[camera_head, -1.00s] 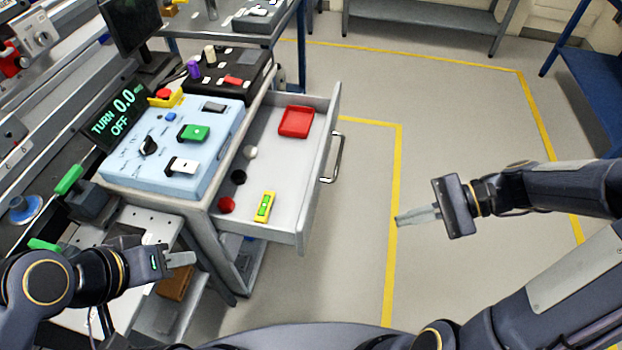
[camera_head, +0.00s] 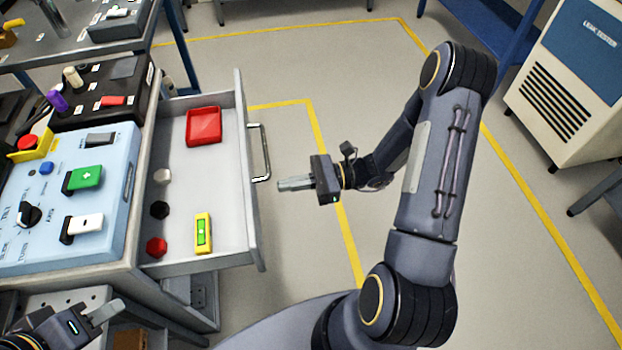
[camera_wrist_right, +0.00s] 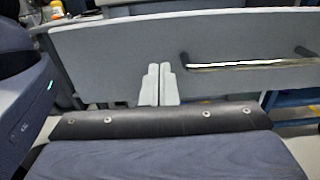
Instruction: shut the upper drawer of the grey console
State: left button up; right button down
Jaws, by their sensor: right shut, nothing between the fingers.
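The upper drawer (camera_head: 180,235) of the grey console (camera_head: 165,285) stands pulled far out. Its front panel (camera_head: 248,190) faces right and carries a metal bar handle (camera_head: 263,152). My right gripper (camera_head: 280,185) is shut and empty, pointing left at the front panel, to the right of it and nearer to me than the handle. In the right wrist view its fingertips (camera_wrist_right: 160,70) show before the front panel (camera_wrist_right: 110,45), with the handle (camera_wrist_right: 250,64) to their right. Any gap to the panel is hard to judge. My left gripper (camera_head: 112,308) is low at the left by the console; its jaw opening is unclear.
The drawer holds a red tray (camera_head: 204,126), a yellow level (camera_head: 203,232) and several small knobs. A light blue control panel (camera_head: 110,215) sits on top of the console. Floor right of the drawer is clear. A white cabinet (camera_head: 565,90) stands far right.

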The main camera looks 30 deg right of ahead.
aim_at(253, 191)
jog(key=shift+x, duration=2.65)
jog(key=b+x, duration=0.3)
jog(key=x, duration=1.8)
jog(key=shift+a+f, duration=0.15)
jog(key=shift+a, duration=0.2)
jog(key=shift+w+a, duration=0.1)
jog(key=shift+a, duration=0.3)
